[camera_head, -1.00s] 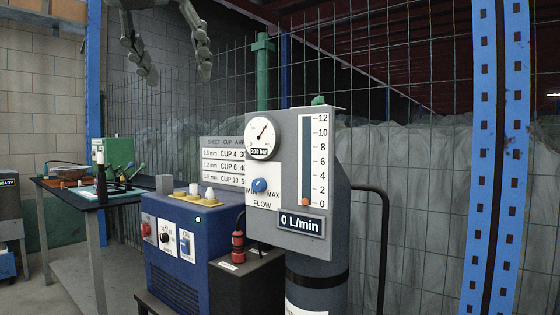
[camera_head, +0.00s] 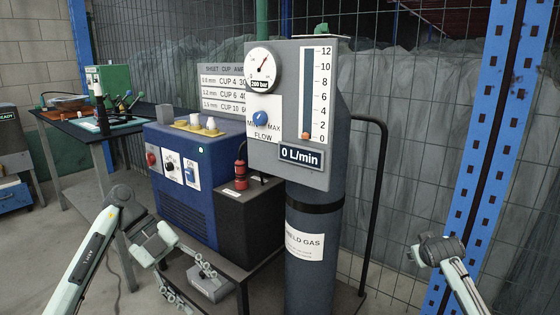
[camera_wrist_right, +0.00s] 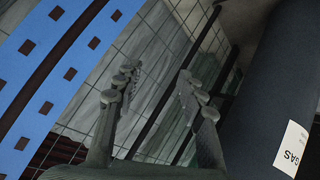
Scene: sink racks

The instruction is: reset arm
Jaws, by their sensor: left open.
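My left gripper (camera_head: 190,281) is low in the head view, in front of the blue machine and beside its stand. Its two fingers are spread apart with nothing between them. My right arm comes in at the lower right of the head view, but its fingers cannot be made out there. In the right wrist view my right gripper (camera_wrist_right: 158,80) shows two separate fingers with an empty gap, in front of the wire mesh. The gas cylinder (camera_wrist_right: 275,75) stands to the right of it in that view, apart from the fingers.
A blue welding machine (camera_head: 205,170) and the grey cylinder (camera_head: 315,220) with its flow panel (camera_head: 288,160) stand in the middle. A blue rack post (camera_head: 485,150) stands at right. A workbench (camera_head: 85,125) is at left. Wire mesh (camera_head: 400,90) closes the back.

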